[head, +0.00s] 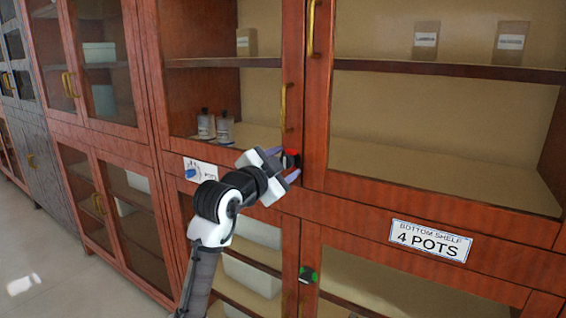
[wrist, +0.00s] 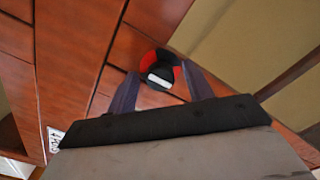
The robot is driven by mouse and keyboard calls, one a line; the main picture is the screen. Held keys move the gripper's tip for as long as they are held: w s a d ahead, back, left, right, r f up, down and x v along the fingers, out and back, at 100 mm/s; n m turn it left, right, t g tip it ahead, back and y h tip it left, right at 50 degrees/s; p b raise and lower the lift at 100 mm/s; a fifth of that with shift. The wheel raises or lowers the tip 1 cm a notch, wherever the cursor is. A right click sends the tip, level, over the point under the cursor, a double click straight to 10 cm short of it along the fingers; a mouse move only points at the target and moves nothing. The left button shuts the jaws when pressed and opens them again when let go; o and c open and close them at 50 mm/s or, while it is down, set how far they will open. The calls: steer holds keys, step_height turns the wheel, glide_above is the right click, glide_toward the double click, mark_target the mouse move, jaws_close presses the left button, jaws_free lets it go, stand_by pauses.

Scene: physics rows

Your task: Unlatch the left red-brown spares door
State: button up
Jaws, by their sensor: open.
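The left red-brown door (head: 292,72) of the upper cabinet appears closed, with a vertical brass handle (head: 283,108). A black-and-red latch knob (head: 291,158) sits low on its frame, near the seam with the right door. In the wrist view the knob (wrist: 158,77) has a white bar across its dark face and red at its sides. My gripper (head: 284,164) is at the knob, its purple-grey fingers open on either side. The wrist view shows the knob between the fingertips; I cannot tell whether they touch it.
A black-and-green knob (head: 307,274) sits on the lower doors. A "4 POTS" sign (head: 431,241) is on the right rail, and a label with a blue dial (head: 191,173) is left of my gripper. Bottles (head: 225,128) stand inside. Floor (head: 50,250) is clear at left.

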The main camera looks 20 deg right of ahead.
steer(key=shift+c, duration=0.3)
steer(key=c, duration=0.9)
steer(key=shift+n, duration=0.3)
steer(key=n+p, duration=0.2)
steer(key=n, duration=0.1)
steer(key=shift+r+n+p, duration=0.1)
steer(key=shift+n+p, duration=0.2)
steer(key=n+p, duration=0.3)
steer(key=n, duration=0.1)
steer(key=shift+n, duration=0.3)
steer(key=n+p, duration=0.3)
steer(key=n, duration=0.1)
steer(key=shift+n, duration=0.3)
steer(key=shift+n+p, duration=2)
steer(key=shift+n, duration=0.2)
